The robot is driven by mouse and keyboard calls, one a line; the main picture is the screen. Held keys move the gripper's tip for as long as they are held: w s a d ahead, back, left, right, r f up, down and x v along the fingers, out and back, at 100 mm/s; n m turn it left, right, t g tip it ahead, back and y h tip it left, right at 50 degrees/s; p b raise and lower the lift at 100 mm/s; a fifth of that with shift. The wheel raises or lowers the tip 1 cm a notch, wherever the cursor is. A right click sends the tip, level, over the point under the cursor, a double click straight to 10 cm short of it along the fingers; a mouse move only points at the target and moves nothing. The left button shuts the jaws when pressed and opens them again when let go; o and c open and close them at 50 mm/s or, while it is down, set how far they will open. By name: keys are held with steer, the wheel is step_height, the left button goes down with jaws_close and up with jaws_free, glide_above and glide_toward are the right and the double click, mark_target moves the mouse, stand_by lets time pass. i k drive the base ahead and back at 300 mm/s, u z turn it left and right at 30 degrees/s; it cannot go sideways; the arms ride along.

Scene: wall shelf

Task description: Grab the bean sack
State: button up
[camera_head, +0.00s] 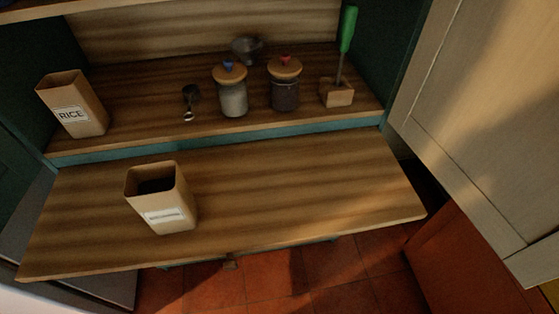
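An open-topped brown paper sack (165,199) stands upright on the lower wooden board, left of its middle. Its white label is too small to read for certain, and its inside looks dark. A second brown sack (88,101), labelled RICE, stands on the shelf behind, at the far left. The sack on the lower board is the only other sack in view. My gripper is not in view, and nothing touches either sack.
The shelf (150,120) holds a small metal scoop (190,101), two lidded jars (233,97) (285,90), a glass-like item (246,50) and a wooden block (337,93) with a green-handled tool (347,30). The lower board (300,190) is clear right of the sack. A pale cabinet door (490,120) stands at right.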

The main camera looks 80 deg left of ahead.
mark_target(166, 201)
steer(key=k, duration=0.1)
steer(key=u, duration=1.75)
steer(key=i, duration=0.15)
steer(key=z, duration=0.15)
steer(key=k, duration=0.9)
steer(key=u, duration=1.35)
steer(key=i, duration=0.5)
